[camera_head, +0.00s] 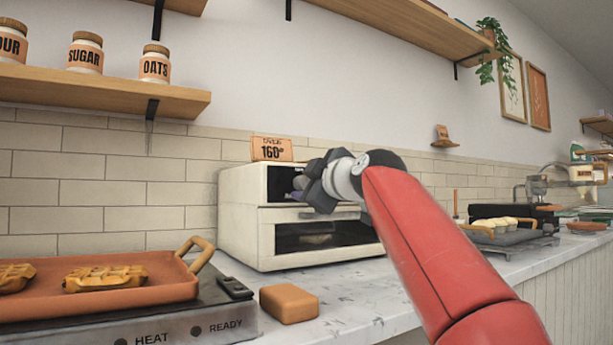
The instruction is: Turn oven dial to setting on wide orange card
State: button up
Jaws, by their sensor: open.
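Whether the fingers touch anything cannot be told.
An orange tray (130,285) with waffles sits on a heater at the left. An orange-brown block (289,303) lies on the counter before the oven. A wooden shelf (100,92) with jars hangs above. Another tray (500,235) stands right of my arm.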

jog(key=shift+w+a, duration=0.25)
jog(key=shift+w, duration=0.05)
jog(key=c, duration=1)
